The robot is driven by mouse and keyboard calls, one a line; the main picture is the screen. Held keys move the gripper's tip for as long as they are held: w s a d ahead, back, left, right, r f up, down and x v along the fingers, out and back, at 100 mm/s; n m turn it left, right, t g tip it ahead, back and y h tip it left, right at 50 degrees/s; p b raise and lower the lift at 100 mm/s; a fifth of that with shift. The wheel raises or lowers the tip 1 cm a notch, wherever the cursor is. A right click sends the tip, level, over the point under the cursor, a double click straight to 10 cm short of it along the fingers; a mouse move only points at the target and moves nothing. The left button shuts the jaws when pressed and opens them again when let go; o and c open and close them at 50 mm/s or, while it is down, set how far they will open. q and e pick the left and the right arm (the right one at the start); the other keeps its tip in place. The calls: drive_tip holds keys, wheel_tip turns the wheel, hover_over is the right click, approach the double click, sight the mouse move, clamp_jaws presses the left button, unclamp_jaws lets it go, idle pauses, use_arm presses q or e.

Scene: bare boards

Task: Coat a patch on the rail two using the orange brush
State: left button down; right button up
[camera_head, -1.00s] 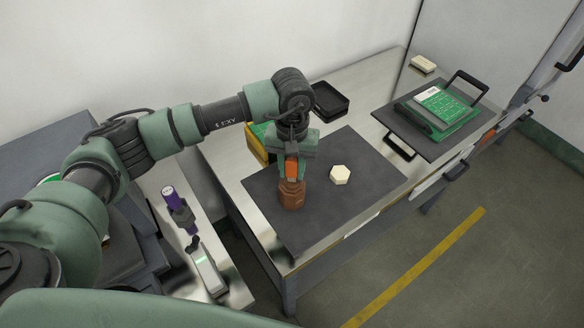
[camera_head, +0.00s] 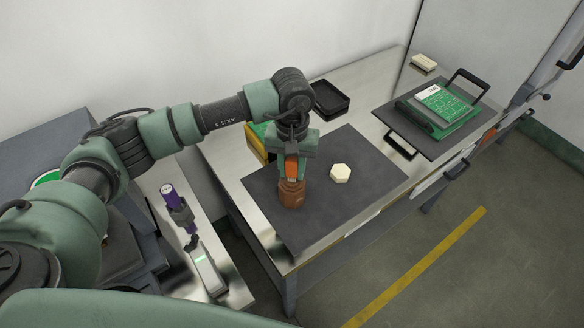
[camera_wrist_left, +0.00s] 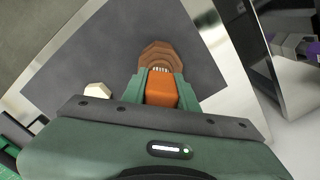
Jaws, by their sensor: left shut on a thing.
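My left gripper (camera_head: 293,160) is shut on the orange brush (camera_head: 291,169) above the dark mat. The brush also shows between the fingers in the left wrist view (camera_wrist_left: 161,91), with a short pale strip at its far end. A brown faceted pot (camera_head: 291,194) stands on the mat right below the brush; in the left wrist view the pot (camera_wrist_left: 158,52) is just beyond the brush end. I cannot tell how far the brush reaches into it. I cannot make out which thing is rail two. My right gripper is not in view.
A cream hexagonal block (camera_head: 340,174) lies on the dark mat (camera_head: 345,215), right of the pot. A black tray (camera_head: 330,100) and a yellow bin (camera_head: 257,145) are behind. A handled dark board (camera_head: 402,124) is at right. A purple-topped tool (camera_head: 175,200) stands at lower left.

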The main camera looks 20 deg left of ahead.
sight(292, 158)
use_arm(q)
drive_tip(key=shift+s+f+b, duration=0.1)
drive_tip(key=shift+f+b, duration=0.05)
drive_tip(key=shift+b, duration=0.35)
idle(1.6)
drive_tip(key=shift+r+p, duration=0.4)
drive_tip(key=shift+r, duration=0.75)
drive_tip(key=shift+r+p, duration=0.7)
drive_tip(key=shift+r, duration=1.75)
